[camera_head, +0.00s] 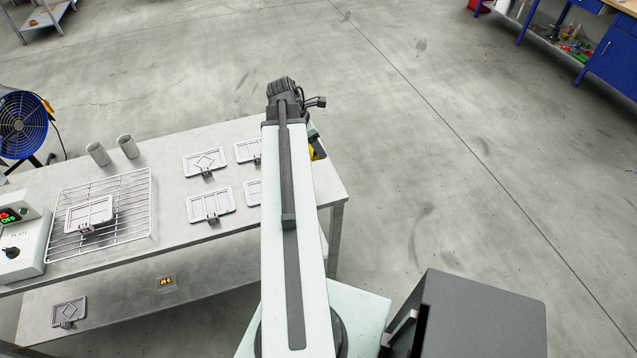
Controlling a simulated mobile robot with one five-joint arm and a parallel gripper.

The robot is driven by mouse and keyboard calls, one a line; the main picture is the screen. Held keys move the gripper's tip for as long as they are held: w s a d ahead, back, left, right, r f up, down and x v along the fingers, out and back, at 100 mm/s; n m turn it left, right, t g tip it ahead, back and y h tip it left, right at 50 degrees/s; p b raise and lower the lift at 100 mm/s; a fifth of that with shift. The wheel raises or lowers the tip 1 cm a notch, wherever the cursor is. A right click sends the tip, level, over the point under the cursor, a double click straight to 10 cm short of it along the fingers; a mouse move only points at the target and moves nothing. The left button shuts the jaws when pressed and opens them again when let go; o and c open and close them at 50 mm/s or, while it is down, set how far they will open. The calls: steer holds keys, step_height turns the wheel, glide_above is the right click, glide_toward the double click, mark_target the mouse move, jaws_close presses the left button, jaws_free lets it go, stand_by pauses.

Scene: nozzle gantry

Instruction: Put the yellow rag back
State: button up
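A small yellow patch (314,153) shows just right of my arm, by the table's right end. It may be the yellow rag, but my arm hides most of it. My arm reaches out over the right part of the metal table (225,252). The black end of the arm is above the table's far edge. I cannot make out the fingers of my gripper (285,90) or anything in them.
Several grey plates with small clips (211,205) lie on the table. A wire rack (140,215) holds one plate (89,214) beside a control box (22,240). Two grey cups (128,146) stand behind it. A blue fan (22,125) is at left.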

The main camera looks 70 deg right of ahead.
steer(key=shift+m, duration=0.4)
steer(key=b+x, duration=0.1)
steer(key=x, duration=0.1)
steer(key=a+b+x, duration=0.1)
steer(key=b+x, duration=0.1)
steer(key=shift+d+f, duration=0.1)
steer(key=shift+f, duration=0.25)
steer(key=shift+s+d, duration=0.1)
steer(key=shift+s, duration=0.1)
step_height(320, 180, down, 10)
steer(key=b, duration=1)
steer(key=shift+r, duration=0.25)
steer(key=shift+f, duration=0.1)
steer(key=o, duration=0.8)
steer(key=shift+f, duration=0.15)
steer(key=shift+c, duration=0.2)
steer(key=o, duration=0.4)
